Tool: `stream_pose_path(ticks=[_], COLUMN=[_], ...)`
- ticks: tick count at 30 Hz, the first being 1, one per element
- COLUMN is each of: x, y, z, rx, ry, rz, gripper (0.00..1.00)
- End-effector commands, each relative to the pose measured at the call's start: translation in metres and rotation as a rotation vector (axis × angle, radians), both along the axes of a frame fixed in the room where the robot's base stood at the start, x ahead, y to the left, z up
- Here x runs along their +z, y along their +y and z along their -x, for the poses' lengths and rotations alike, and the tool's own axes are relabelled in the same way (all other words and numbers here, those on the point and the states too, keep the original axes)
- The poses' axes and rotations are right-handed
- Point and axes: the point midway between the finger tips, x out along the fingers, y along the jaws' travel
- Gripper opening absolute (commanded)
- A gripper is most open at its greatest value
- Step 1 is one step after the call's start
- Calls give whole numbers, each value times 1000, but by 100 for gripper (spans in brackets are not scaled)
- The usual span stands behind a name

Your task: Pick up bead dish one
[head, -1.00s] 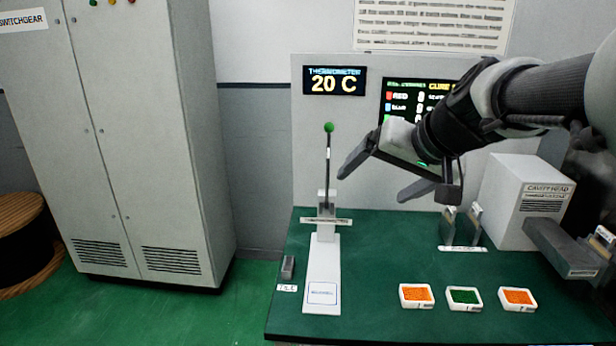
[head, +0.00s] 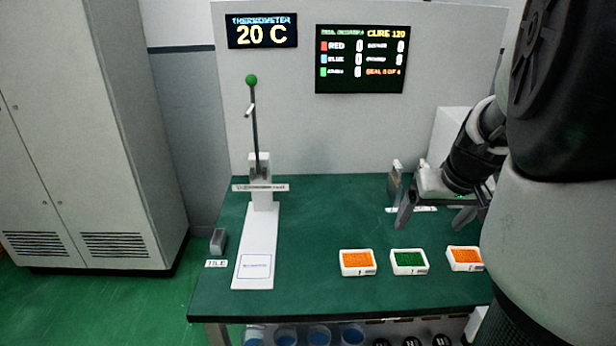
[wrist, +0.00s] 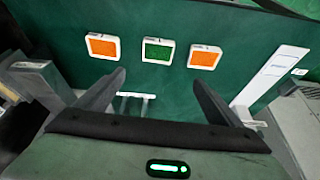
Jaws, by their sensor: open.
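Three small white bead dishes stand in a row near the front of the green bench. The left dish (head: 357,262) holds orange beads, the middle dish (head: 409,261) green beads and the right dish (head: 466,258) orange beads. Their labels are too small to read, so I cannot tell which is dish one. The wrist view shows the row reversed: orange (wrist: 204,58), green (wrist: 157,51), orange (wrist: 103,46). My gripper (head: 433,222) is open and empty, pointing down above the bench behind the dishes. Its fingers (wrist: 160,80) are apart from all the dishes.
A white press with a green-knobbed lever (head: 257,235) stands on the bench's left, beside a grey tile block (head: 218,241). Grey metal pieces (head: 395,182) stand at the back. A white cabinet (head: 455,132) stands back right. The bench (head: 310,235) is clear between press and dishes.

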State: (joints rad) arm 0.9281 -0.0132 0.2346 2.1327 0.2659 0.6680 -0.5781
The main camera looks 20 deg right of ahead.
Motion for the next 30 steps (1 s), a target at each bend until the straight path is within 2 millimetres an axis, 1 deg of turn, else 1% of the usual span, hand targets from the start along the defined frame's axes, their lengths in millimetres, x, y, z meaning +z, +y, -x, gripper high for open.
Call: stream_pose_path(ticks=[2, 5, 15, 18, 21, 26, 30], x=[-8, -21, -89, -105, -114, -122, -142], y=[-4, -5, -12, -14, -16, -17, -18], z=[3, 1, -26, -33, -37, -40, -44], rx=[0, 2, 3, 4, 2, 2, 2], ry=[11, 16, 15, 14, 14, 13, 14], rz=[4, 4, 1, 3, 4, 5, 2], gripper=[88, 88, 88, 88, 88, 88, 88])
